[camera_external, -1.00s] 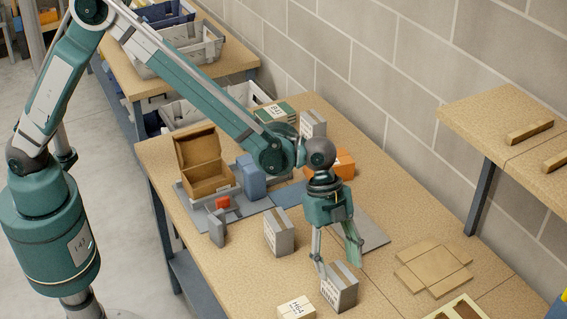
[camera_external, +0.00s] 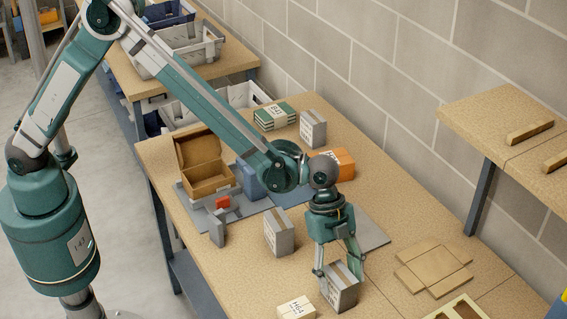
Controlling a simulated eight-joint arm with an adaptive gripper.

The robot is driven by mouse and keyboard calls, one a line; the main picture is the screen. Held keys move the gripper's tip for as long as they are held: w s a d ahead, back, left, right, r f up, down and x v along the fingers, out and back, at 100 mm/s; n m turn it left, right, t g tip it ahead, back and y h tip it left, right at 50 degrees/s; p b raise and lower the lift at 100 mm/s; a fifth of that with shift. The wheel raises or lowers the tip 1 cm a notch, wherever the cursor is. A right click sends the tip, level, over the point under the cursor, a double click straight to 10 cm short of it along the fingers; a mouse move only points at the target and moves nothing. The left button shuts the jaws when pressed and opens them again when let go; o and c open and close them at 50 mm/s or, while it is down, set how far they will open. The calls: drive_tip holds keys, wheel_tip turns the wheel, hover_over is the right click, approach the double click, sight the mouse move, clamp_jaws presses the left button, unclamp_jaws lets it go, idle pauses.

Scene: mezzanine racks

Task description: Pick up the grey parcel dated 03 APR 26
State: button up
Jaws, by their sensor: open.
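Several grey parcels stand on the bench. One grey parcel (camera_external: 342,293) with a tan tape strip and dark print stands at the front, directly under my gripper (camera_external: 339,270). My gripper points down and is open, one finger at the parcel's left side and the other by its right side. I cannot tell whether the fingers touch it. A second grey parcel (camera_external: 279,235) stands a little back and left. A third grey parcel (camera_external: 313,130) stands at the back near the wall. The dates on them are too small to read.
A small cream box marked H64 (camera_external: 296,308) sits close to the front left of the gripped-over parcel. An open brown carton (camera_external: 207,184), an orange box (camera_external: 343,163) and green-and-white stacked items (camera_external: 274,117) stand farther back. Flat cardboard (camera_external: 433,269) lies right.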

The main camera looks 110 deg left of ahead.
drive_tip(key=shift+c, duration=0.6)
drive_tip(key=c, duration=1)
drive_tip(key=shift+r, duration=0.1)
drive_tip(key=shift+r, duration=4.9)
